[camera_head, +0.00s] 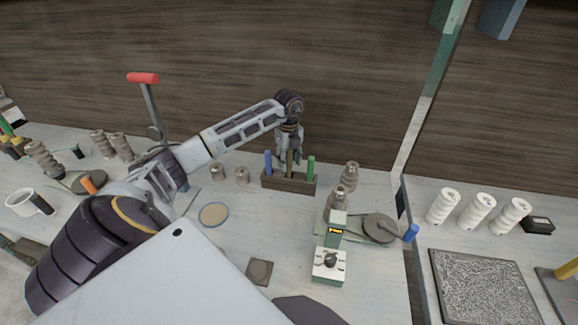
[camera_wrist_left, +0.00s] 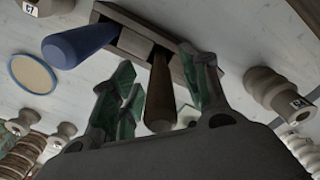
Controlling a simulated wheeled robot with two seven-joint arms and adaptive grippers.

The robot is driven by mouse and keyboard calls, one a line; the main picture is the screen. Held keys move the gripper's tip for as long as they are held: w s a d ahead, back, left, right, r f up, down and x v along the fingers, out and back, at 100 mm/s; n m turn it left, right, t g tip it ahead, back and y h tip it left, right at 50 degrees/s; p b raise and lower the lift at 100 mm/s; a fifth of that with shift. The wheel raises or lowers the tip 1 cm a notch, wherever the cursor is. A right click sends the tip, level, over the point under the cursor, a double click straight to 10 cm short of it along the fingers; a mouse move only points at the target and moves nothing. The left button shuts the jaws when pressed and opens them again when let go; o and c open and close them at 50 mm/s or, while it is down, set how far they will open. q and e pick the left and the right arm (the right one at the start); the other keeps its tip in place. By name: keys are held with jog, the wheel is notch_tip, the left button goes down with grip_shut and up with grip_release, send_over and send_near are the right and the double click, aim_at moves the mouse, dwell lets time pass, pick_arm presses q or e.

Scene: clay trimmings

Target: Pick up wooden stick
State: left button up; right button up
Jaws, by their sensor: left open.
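The wooden stick (camera_head: 289,167) is brown and stands upright in a dark wooden holder (camera_head: 288,186), between a blue-handled tool (camera_head: 268,163) and a green-handled one (camera_head: 311,167). My left gripper (camera_head: 289,155) points down over the holder, around the top of the stick. In the left wrist view the stick (camera_wrist_left: 159,98) lies between the open green-padded fingers of the left gripper (camera_wrist_left: 158,72), apart from both. The blue tool (camera_wrist_left: 78,44) is just outside the left finger. The stick's lower end is hidden in the holder. My right gripper is not in view.
A small machine with a round disc (camera_head: 381,228) and a beige spool (camera_head: 350,175) stand right of the holder. White spools (camera_head: 442,207) stand on the right-hand table. Bare table lies in front of the holder.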

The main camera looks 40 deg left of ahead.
pick_arm(q)
jog(key=shift+c, duration=0.5)
jog(key=c, duration=0.9)
jog(key=shift+r+b, duration=0.65)
jog(key=shift+r, duration=4.35)
